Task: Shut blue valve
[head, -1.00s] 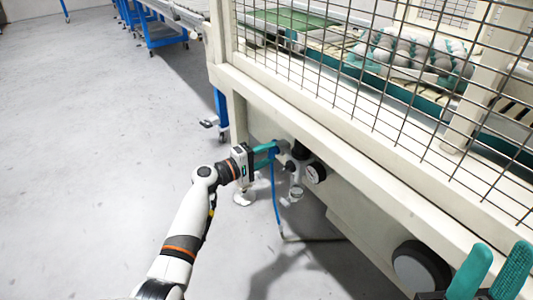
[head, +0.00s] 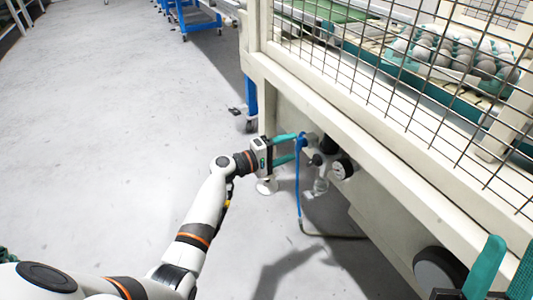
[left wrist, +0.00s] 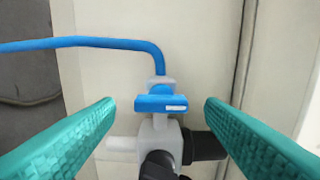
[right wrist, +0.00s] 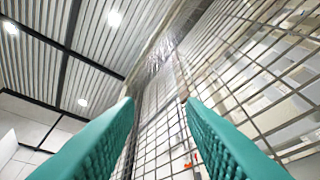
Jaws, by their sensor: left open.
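The blue valve (left wrist: 161,103) shows in the left wrist view as a flat blue handle on a pale fitting, with a blue hose (left wrist: 90,42) bending down into it. In the head view the valve area sits on the machine's side panel by a round gauge (head: 342,169). My left gripper (head: 297,146) is open, its teal fingers pointing at the fitting. In the left wrist view its fingers (left wrist: 158,112) stand on either side of the handle, apart from it. My right gripper (head: 500,275) is open at the lower right of the head view; its fingers (right wrist: 158,105) have nothing between them.
The cream machine frame (head: 350,125) with a wire mesh guard (head: 420,90) fills the right side. A black round part (head: 440,270) juts from the lower panel. The grey floor (head: 110,130) at left is clear.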

